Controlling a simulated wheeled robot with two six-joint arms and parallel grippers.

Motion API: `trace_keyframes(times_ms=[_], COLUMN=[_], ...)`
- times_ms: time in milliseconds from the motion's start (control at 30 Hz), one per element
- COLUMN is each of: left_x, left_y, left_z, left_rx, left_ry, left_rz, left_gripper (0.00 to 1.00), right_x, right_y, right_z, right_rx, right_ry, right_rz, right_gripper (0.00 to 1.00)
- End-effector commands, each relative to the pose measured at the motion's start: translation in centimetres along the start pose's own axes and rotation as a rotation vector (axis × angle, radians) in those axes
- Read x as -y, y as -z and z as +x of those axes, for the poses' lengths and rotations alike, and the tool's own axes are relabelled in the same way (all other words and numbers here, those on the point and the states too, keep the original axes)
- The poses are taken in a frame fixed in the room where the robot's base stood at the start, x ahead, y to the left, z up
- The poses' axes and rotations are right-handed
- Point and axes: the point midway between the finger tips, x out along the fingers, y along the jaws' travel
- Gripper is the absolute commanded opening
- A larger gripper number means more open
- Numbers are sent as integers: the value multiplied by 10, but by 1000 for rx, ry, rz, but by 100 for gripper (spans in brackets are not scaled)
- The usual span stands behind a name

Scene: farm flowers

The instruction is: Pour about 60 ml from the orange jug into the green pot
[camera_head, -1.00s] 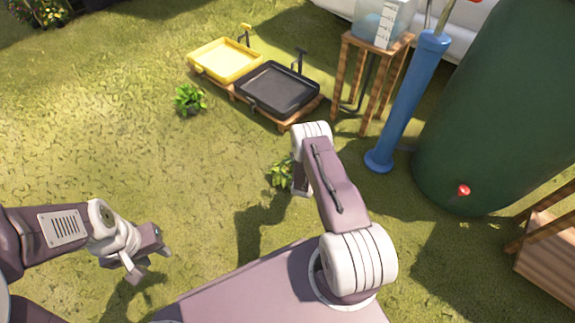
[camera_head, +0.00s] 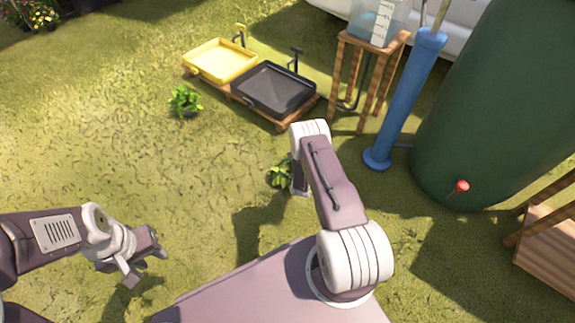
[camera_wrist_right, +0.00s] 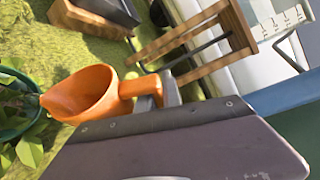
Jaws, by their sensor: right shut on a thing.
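The orange jug (camera_wrist_right: 88,94) shows in the right wrist view, its open mouth toward the camera and its lip pointing left. My right gripper (camera_wrist_right: 165,92) is shut on its handle. The lip appears close to or over the rim of the green pot (camera_wrist_right: 12,132), which holds a leafy plant. I cannot tell if they touch, and no stream of liquid is visible. In the head view my right arm hides the jug and gripper; leaves (camera_head: 280,172) show beside the arm. My left gripper (camera_head: 143,264) is open and empty above the grass.
A yellow tray (camera_head: 221,61) and a black tray (camera_head: 274,90) sit on a wooden pallet. A blue cylinder (camera_head: 404,98), a large green tank (camera_head: 492,100) and a wooden stand (camera_head: 336,80) are at right. Another plant (camera_head: 184,101) stands on grass.

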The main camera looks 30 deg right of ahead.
Motion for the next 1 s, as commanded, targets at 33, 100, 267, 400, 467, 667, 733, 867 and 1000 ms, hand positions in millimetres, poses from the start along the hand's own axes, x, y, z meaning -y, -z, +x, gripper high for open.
trace_keyframes(times_ms=[33,100,267,400,467,667,733,867,1000], left_x=[0,0,0,0,0,0,0,0,0], left_y=[0,0,0,0,0,0,0,0,0], left_z=[0,0,-1,-1,-1,0,0,0,0], left_rx=[0,0,0,0,0,0,0,0,0], left_ry=[0,0,0,0,0,0,0,0,0], left_rz=[0,0,0,0,0,0,0,0,0], left_gripper=[36,36,36,36,36,36,36,36,36], right_x=[1,2,4,4,4,4,5,5,5], right_y=[1,2,4,3,2,-2,-3,-5,-7], right_z=[0,0,0,0,0,-2,-2,-3,-4], right_rx=[-1,0,1,2,2,1,0,-1,-1], right_ry=[2,4,8,12,14,21,24,28,33], right_rz=[-4,-8,-18,-27,-31,-49,-54,-63,-74], right_gripper=[0,0,0,0,0,0,0,0,0])
